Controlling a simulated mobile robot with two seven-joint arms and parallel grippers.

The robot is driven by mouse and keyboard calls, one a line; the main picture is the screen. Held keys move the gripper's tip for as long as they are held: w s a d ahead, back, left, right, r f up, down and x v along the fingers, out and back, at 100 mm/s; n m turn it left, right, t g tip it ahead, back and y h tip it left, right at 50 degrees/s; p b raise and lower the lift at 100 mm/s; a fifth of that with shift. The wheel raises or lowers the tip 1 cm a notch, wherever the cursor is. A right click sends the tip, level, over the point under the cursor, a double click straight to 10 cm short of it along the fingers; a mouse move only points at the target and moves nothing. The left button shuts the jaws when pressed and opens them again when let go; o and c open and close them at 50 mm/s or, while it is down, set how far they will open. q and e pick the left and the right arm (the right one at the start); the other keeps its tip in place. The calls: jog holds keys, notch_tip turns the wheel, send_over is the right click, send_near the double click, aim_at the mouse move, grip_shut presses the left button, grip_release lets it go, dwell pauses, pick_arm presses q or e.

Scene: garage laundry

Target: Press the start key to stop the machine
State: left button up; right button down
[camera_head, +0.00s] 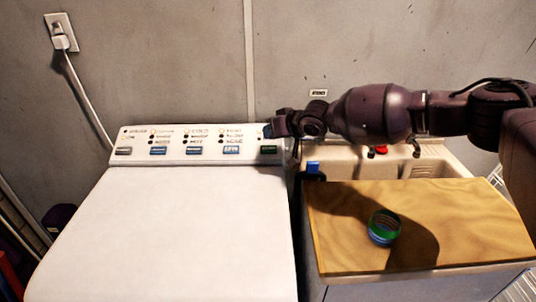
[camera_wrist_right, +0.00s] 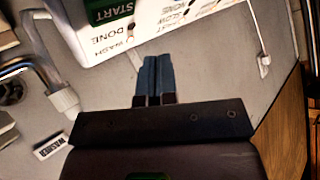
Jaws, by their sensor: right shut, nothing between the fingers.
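The white washing machine (camera_head: 180,225) stands at the left, with its control panel (camera_head: 210,155) along the back. The green start key (camera_head: 268,149) is at the panel's right end. In the right wrist view the key (camera_wrist_right: 108,9), marked START, is cut off by the top edge. My right gripper (camera_head: 267,131) is shut and empty at the panel's right end, just above the key in the head view. In the right wrist view its closed fingertips (camera_wrist_right: 154,59) show clear of the key, below and to its right. My left gripper is not in view.
A beige sink (camera_head: 440,160) with a tap stands right of the machine. A wooden board (camera_head: 340,240) in front of it holds a green and blue ring-like object (camera_head: 384,227). A grey wall rises behind. The machine's lid is clear.

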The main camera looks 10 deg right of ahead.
aim_at(265, 146)
jog(key=f, duration=0.1)
jog(key=f+b, duration=0.1)
jog(key=shift+w+d+f, duration=0.1)
jog(key=shift+w+f, duration=0.25)
jog(key=shift+w, duration=0.05)
jog(key=shift+w+f+b, duration=0.15)
jog(key=shift+f+b, duration=0.15)
jog(key=shift+b, duration=0.1)
jog(key=shift+w+f, duration=0.2)
pick_arm(q)
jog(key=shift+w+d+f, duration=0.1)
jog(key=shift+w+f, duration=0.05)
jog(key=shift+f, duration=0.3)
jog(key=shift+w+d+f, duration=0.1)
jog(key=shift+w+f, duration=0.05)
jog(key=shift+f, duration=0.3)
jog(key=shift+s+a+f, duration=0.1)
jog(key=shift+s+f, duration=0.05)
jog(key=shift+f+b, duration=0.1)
jog(key=shift+b, duration=0.25)
pick_arm(e)
jog(key=shift+f, duration=0.1)
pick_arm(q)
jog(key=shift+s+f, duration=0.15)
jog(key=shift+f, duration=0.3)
pick_arm(e)
jog(key=shift+w+d+f, duration=0.1)
jog(key=shift+w+f, duration=0.05)
jog(key=shift+f, duration=0.15)
